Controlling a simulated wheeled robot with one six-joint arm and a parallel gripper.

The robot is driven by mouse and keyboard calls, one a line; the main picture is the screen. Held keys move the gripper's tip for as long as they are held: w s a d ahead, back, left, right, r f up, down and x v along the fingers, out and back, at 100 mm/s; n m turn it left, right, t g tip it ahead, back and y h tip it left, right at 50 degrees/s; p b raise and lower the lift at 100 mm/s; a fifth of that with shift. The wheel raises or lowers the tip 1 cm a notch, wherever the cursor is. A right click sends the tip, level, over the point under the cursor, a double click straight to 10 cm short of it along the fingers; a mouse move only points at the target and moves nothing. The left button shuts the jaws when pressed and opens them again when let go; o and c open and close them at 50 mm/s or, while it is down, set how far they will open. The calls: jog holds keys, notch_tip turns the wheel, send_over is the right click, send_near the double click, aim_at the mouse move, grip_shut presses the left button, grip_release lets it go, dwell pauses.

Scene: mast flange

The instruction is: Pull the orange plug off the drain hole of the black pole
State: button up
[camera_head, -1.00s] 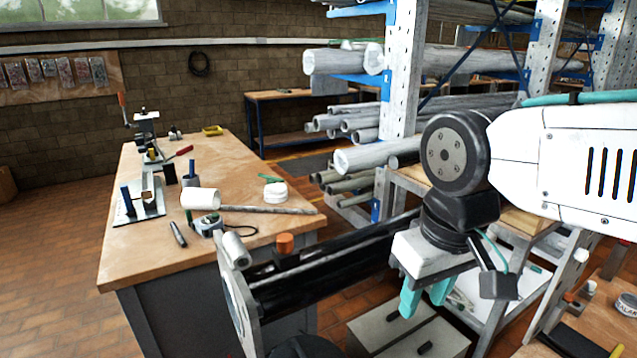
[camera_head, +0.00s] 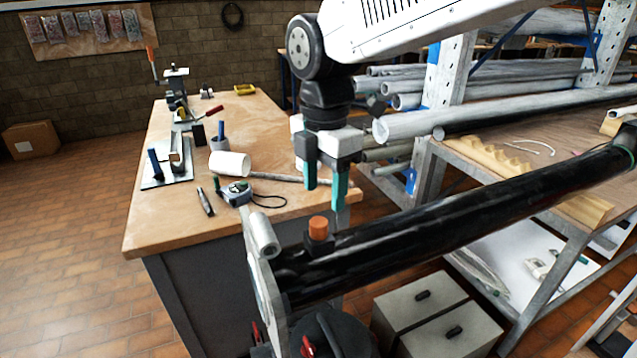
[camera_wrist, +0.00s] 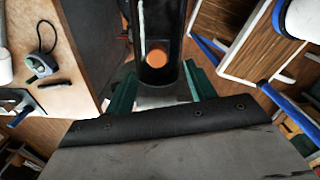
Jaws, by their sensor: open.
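The orange plug (camera_head: 318,228) sits upright on top of the black pole (camera_head: 440,230), near the pole's flanged left end. My gripper (camera_head: 325,190) points down with its teal fingers apart and nothing between them. In the head view it appears just above the plug, without visible contact. In the wrist view the plug (camera_wrist: 157,56) shows as an orange disc on the pole (camera_wrist: 160,25), a little beyond and between the open fingers (camera_wrist: 163,88). The drain hole is hidden under the plug.
A wooden workbench (camera_head: 150,225) with a mallet (camera_head: 230,164), tape measure (camera_head: 236,192) and clamp stands behind, to the left. A pipe rack (camera_head: 450,80) stands behind the pole. A grey box (camera_head: 420,290) sits below it. The space above the plug looks clear.

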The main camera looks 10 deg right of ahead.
aim_at(319, 221)
jog(key=shift+w+a+f+n, duration=0.15)
jog(key=shift+a+f+n, duration=0.1)
jog(key=shift+a+n, duration=0.15)
jog(key=shift+f, duration=0.35)
notch_tip(319, 221, down, 7)
jog(key=shift+r, duration=0.1)
jog(key=c, duration=1)
jog(key=shift+c, duration=0.2)
jog(key=shift+r, duration=0.2)
jog(key=shift+r, duration=2.35)
